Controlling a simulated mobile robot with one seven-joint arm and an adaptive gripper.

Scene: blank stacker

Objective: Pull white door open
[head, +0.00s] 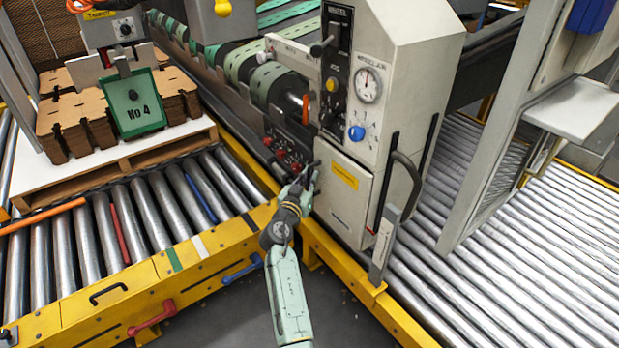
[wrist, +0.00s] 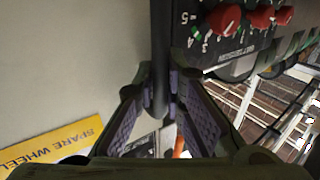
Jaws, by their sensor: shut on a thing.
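The white door (head: 338,211) is a pale panel with a yellow label on the front of the machine, at the centre of the head view. In the wrist view the door (wrist: 75,65) fills the left side, with its yellow SPARE WHEEL label low down. Its dark upright handle (wrist: 160,55) runs down between the purple finger pads. My gripper (head: 309,181) is at the door's left edge, and its fingers (wrist: 163,112) are closed around the lower part of the handle. The door looks flush with the machine; a small gap cannot be ruled out.
A black control panel with red knobs (wrist: 222,18) is close to the right of the handle. A grey lever (head: 383,245) stands right of the door. Yellow-framed roller conveyors (head: 185,275) lie on both sides. Grey floor is open between them.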

